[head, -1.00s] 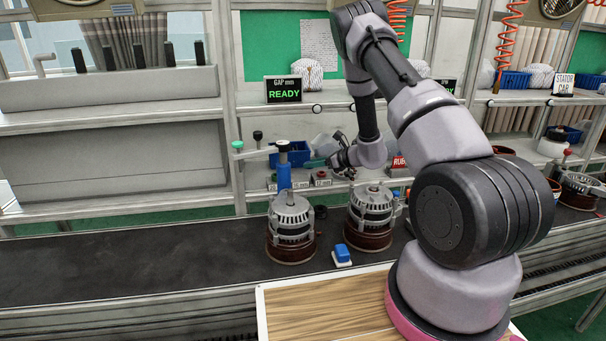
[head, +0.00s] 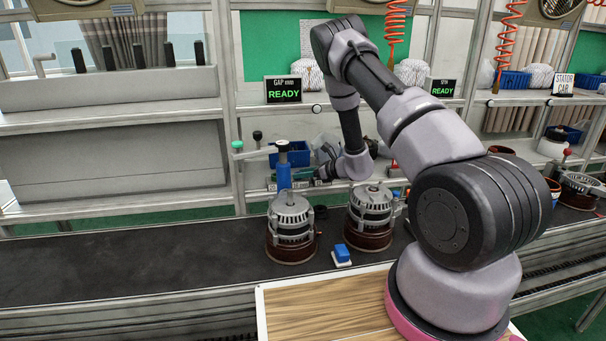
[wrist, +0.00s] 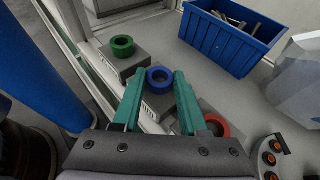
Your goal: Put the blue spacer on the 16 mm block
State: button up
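The blue spacer (wrist: 159,78) is a ring in the wrist view. It sits between the teal fingertips of my gripper (wrist: 160,82), over a grey block whose size label I cannot read. The fingers are close on both sides of it; whether they touch it is unclear. A green ring (wrist: 122,46) lies on a block (wrist: 110,68) to the upper left, and a red ring (wrist: 216,125) is to the lower right, partly behind the right finger. In the head view my gripper (head: 326,170) is low at the shelf behind the alternators, with the spacer not visible.
A blue bin (head: 292,154) with metal parts stands behind the blocks. A blue post (head: 284,175) rises close by on the left. Two alternators (head: 290,222) (head: 370,210) and a blue-topped piece (head: 342,253) are on the dark conveyor (head: 140,252). The conveyor's left side is clear.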

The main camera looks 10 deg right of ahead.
jog(key=o, duration=0.4)
jog(key=shift+r, duration=0.1)
jog(key=v, duration=1.2)
jog(key=s+a+r+n+g+y, duration=0.1)
jog(key=s+a+r+n+g, duration=0.35)
jog(key=r, duration=0.65)
jog(key=s+a+r+n+g+y, duration=0.1)
jog(key=s+a+r+n+g, duration=0.1)
jog(key=s+a+r+n, duration=0.75)
jog(key=s+d+r+n+t+h, duration=0.1)
jog(key=s+d+r+n+h, duration=0.2)
jog(key=s+d+r, duration=0.1)
jog(key=s+d+r+n+t+h, duration=0.1)
jog(key=s+d+r+n+h, duration=0.2)
jog(key=s+r, duration=0.3)
jog(key=s+d+r+n+t+h, duration=0.2)
jog(key=s+d+r+h, duration=0.1)
jog(key=s, duration=0.5)
jog(key=shift+s+d+r+n+h, duration=0.1)
jog(key=shift+d+r+n+h, duration=0.25)
jog(key=shift+d+r, duration=0.65)
jog(key=shift+a+r, duration=0.15)
